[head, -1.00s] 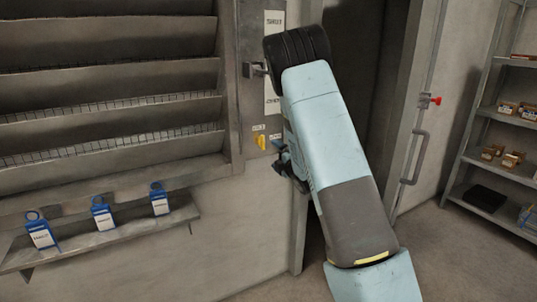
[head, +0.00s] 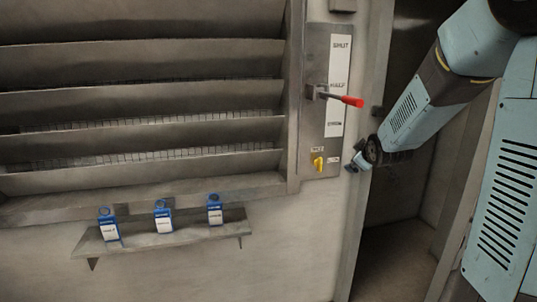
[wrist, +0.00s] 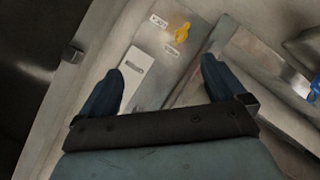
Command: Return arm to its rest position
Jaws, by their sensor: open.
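My arm (head: 425,105) comes in from the upper right in the head view and is bent, not folded away. My gripper (head: 357,162) is at its end, in front of the door frame, just right of the switch panel. In the wrist view my gripper (wrist: 163,70) has its two dark blue fingers well apart, with nothing between them. Behind the fingers are the panel (wrist: 147,75) and a yellow rotary switch (wrist: 182,33). I see no contact between the fingers and the panel.
A red-handled lever (head: 345,100) sticks out of the panel (head: 318,130) near the HALF label. The yellow switch (head: 318,163) is below it. Louvres (head: 140,120) and a small shelf (head: 160,238) with blue tags are left. The doorway (head: 395,200) is open behind my arm.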

